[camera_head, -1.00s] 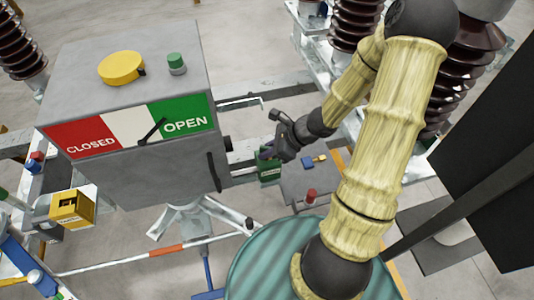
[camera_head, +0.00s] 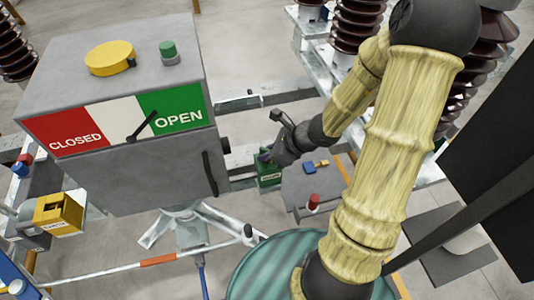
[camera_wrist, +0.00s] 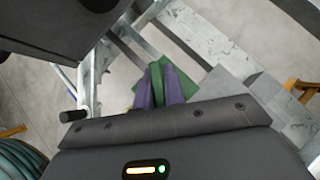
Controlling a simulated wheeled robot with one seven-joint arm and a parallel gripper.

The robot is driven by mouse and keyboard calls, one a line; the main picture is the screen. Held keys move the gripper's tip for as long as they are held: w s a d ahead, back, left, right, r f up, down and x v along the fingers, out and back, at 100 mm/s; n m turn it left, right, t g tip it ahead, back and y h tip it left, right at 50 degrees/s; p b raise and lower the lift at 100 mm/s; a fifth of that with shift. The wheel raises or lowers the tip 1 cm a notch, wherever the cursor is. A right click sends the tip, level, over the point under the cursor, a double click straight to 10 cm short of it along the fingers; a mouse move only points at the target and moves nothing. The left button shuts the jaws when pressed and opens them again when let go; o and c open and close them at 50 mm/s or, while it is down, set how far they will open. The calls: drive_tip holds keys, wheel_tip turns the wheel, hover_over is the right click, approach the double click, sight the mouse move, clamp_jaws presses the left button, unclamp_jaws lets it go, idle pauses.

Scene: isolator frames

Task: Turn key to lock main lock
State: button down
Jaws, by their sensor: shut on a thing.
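My gripper (camera_head: 266,158) is at the green lock box (camera_head: 269,181), right of the grey cabinet. In the wrist view, the two purple fingers (camera_wrist: 161,84) are shut on a thin green piece, which seems to be the key; my fingers cover most of it. Green surfaces of the lock (camera_wrist: 178,83) show around and beyond the fingertips. I cannot tell how far the key is turned or how deep it sits.
The grey cabinet (camera_head: 130,178) has a CLOSED/OPEN plate, with its black pointer (camera_head: 141,126) near the white and green border. A yellow lock (camera_head: 60,213) is at left. A grey box (camera_head: 318,185) with a red cap (camera_head: 314,202) stands right of the green lock.

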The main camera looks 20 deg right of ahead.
drive_tip(key=shift+f+m+b, duration=0.3)
drive_tip(key=shift+m+b, duration=0.1)
drive_tip(key=shift+b, duration=0.6)
drive_tip(key=shift+m+t+h+b, duration=0.5)
drive_tip(key=shift+b, duration=0.4)
drive_tip(key=shift+r, duration=0.3)
drive_tip(key=shift+f+m, duration=0.1)
drive_tip(key=shift+m, duration=0.2)
drive_tip(key=b, duration=0.2)
drive_tip(key=shift+f+m+t+h+b, duration=0.2)
drive_tip(key=shift+m+t+h+b, duration=0.1)
drive_tip(key=m+b, duration=0.1)
drive_tip(key=b, duration=0.1)
drive_tip(key=shift+t+h+b, duration=0.3)
drive_tip(key=shift+h+b, duration=0.1)
drive_tip(key=shift+r+m, duration=0.3)
drive_tip(key=shift+f, duration=0.1)
